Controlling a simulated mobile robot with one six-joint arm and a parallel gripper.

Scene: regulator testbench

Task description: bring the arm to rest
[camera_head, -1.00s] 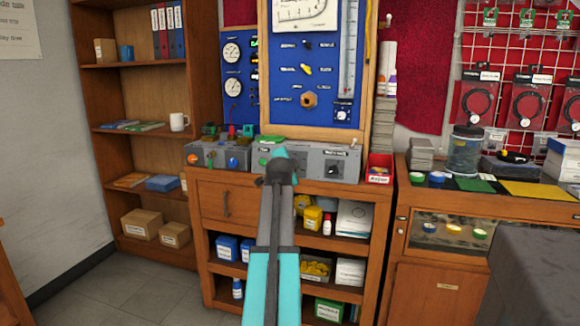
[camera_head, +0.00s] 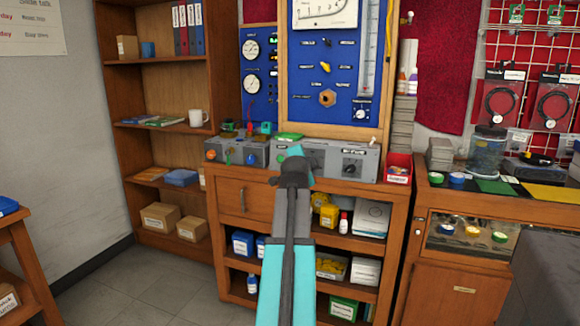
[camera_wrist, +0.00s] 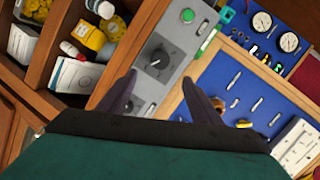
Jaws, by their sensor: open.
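My arm (camera_head: 288,240) reaches up from the bottom middle of the head view toward the testbench, with its upper end in front of the grey control boxes. My gripper shows in the wrist view (camera_wrist: 172,95) with its two dark fingers spread apart and nothing between them. It faces the grey control box (camera_wrist: 168,50) and the blue instrument panel (camera_wrist: 262,75), which look tilted in that view. In the head view the fingertips are hidden behind the arm.
A grey control box (camera_head: 340,160) stands on the wooden cabinet (camera_head: 244,200) below the blue gauge panel (camera_head: 325,75). A red bin (camera_head: 398,168) sits at its right end. A bookshelf (camera_head: 150,75) stands left, a display counter (camera_head: 480,205) right. Floor (camera_head: 165,285) is clear at lower left.

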